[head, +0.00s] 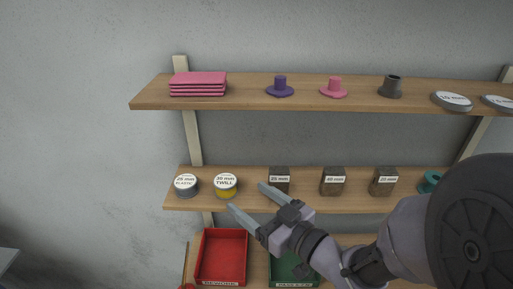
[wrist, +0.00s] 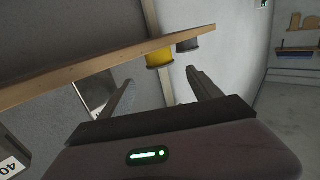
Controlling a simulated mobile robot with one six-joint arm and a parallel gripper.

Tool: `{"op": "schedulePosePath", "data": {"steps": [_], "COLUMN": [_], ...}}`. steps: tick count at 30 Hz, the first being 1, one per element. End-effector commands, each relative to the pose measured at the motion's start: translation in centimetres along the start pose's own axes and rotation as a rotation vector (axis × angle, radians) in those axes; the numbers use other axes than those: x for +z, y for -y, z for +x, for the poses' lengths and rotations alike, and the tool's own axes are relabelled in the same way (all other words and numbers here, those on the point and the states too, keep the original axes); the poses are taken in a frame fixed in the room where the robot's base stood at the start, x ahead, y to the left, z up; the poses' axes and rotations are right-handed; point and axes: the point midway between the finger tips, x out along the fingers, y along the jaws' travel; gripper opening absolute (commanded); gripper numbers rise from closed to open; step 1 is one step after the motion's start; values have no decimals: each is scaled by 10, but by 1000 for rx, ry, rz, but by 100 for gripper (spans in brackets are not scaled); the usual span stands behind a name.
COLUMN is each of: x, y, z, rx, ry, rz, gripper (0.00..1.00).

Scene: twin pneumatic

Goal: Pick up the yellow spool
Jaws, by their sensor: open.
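The yellow spool (head: 226,194) stands on the lower shelf, with a white top label that reads TWILL. It also shows in the wrist view (wrist: 159,59), just past the fingertips and between the lines of the two fingers. My gripper (head: 247,197) is open and empty, its fingers pointing left toward the spool. In the wrist view the open fingers (wrist: 160,78) reach forward with a gap between them and the spool. I cannot tell the exact distance. Nothing hides the spool's label in the head view.
A grey spool (head: 186,189) stands left of the yellow one. Dark labelled blocks (head: 279,184) stand to its right on the lower shelf (head: 300,206). The upper shelf (head: 240,101) holds pink plates and spools. A red bin (head: 221,255) and a green bin (head: 283,270) sit below.

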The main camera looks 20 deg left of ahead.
Motion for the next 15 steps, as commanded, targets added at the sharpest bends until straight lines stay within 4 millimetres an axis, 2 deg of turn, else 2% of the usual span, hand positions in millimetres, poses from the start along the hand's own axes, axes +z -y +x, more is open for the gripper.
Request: {"op": "schedulePosePath", "data": {"steps": [3, 10, 15], "x": [6, 5, 5], "y": [2, 1, 1], "z": [24, 50, 86], "rx": [-4, -3, -3], "ry": [1, 1, 0], "rz": [0, 1, 0], "gripper": [73, 73, 73]}}
